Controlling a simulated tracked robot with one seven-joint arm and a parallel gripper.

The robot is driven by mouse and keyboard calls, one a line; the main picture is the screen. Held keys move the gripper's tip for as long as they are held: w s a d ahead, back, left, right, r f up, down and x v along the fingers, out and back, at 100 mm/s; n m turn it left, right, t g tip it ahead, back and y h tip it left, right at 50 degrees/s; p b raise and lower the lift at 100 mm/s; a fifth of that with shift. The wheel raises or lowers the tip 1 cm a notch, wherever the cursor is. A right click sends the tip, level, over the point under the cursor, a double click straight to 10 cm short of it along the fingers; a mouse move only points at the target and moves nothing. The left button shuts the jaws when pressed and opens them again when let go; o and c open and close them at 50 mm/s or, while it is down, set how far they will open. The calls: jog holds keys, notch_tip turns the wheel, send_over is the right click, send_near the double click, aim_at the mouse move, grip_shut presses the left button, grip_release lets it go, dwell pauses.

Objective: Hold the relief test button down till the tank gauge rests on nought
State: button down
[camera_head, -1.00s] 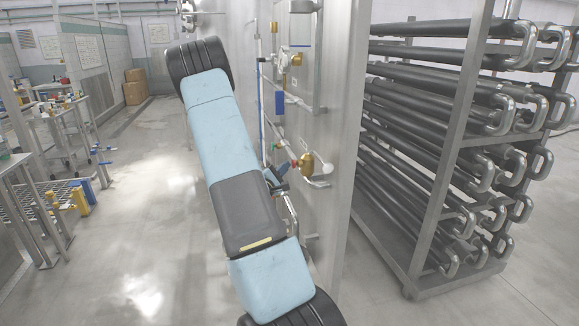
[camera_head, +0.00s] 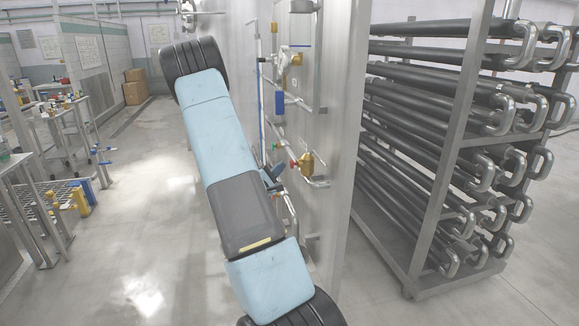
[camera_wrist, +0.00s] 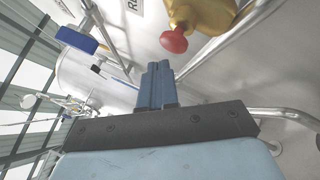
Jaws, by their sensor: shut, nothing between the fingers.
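The red button (camera_head: 293,164) sits on the left end of a brass valve body (camera_head: 307,163) on the steel tank's side. In the wrist view the round red button (camera_wrist: 174,40) stands out from the brass body (camera_wrist: 210,14). My gripper (camera_wrist: 157,68) is shut and empty, its blue fingers just short of the button with a visible gap. In the head view my gripper (camera_head: 275,174) is partly hidden behind my arm, left of and below the button.
Steel pipes run close around the valve. A blue valve handle (camera_head: 279,103) hangs above it, also showing in the wrist view (camera_wrist: 76,40). A rack (camera_head: 440,170) of dark tubes stands to the right. Floor at left is open; benches (camera_head: 30,190) line the far left.

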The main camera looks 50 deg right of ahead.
jog(key=w+a, duration=0.1)
jog(key=a, duration=0.1)
jog(key=w+a, duration=0.1)
jog(key=a, duration=0.1)
jog(key=shift+w+a, duration=0.1)
jog(key=shift+w, duration=0.2)
dwell(0.4)
jog(key=shift+r, duration=0.1)
